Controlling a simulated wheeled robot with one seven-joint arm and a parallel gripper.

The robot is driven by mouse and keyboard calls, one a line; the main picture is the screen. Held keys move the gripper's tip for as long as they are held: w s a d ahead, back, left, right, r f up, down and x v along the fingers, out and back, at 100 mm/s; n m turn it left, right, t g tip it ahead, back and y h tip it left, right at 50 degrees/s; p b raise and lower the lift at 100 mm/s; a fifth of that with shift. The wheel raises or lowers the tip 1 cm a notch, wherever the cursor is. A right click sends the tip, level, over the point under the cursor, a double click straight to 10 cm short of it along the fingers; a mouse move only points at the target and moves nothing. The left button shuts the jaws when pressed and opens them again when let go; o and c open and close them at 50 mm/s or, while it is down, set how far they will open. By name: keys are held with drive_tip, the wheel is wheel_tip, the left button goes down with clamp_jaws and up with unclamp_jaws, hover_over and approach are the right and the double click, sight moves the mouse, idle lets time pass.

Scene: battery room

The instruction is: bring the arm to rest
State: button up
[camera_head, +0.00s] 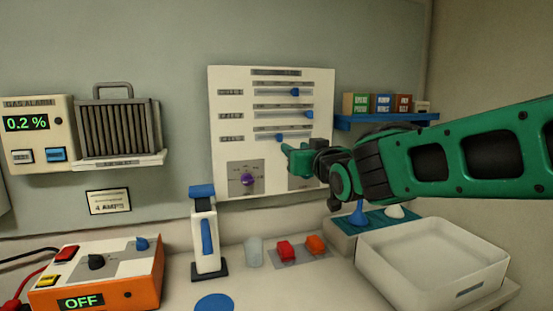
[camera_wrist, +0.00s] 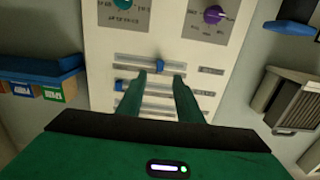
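My gripper (camera_head: 290,151) is at the end of my green arm, which reaches in from the right. It is in front of the lower right part of a white wall panel (camera_head: 225,148). In the wrist view the two green fingers (camera_wrist: 161,76) stand apart with nothing held between them; slider tracks show behind.
A blue shelf (camera_head: 375,122) with small boxes is behind my arm. Below are a white tray (camera_head: 432,285), a blue-and-white dispenser (camera_head: 206,240) and red and orange pieces. An orange device (camera_head: 95,285) reads OFF. A gas alarm (camera_head: 37,135) hangs at left.

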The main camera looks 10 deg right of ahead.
drive_tip(key=s+d+f+g+h, duration=0.1)
drive_tip(key=s+d+f+g, duration=0.15)
drive_tip(key=f, duration=0.45)
drive_tip(key=s+d+f+g, duration=0.2)
drive_tip(key=s+f+g, duration=0.15)
drive_tip(key=f, duration=0.35)
drive_tip(key=s+d+f+m+g, duration=0.1)
drive_tip(key=s+d+f+g, duration=0.2)
drive_tip(key=s+f+g, duration=0.8)
drive_tip(key=s+d+f+m, duration=0.1)
drive_tip(key=s+d+m, duration=0.1)
drive_tip(key=s, duration=0.5)
drive_tip(key=s+d+f+m, duration=0.1)
drive_tip(key=s+d+m, duration=0.1)
drive_tip(key=s+d, duration=0.3)
drive_tip(key=s+d+f+m+g, duration=0.1)
drive_tip(key=s+d, duration=0.3)
drive_tip(key=s, duration=0.5)
drive_tip(key=shift+s+m, duration=0.25)
drive_tip(key=shift+m, duration=0.45)
drive_tip(key=shift+w+f, duration=0.25)
drive_tip(key=shift+w, duration=0.4)
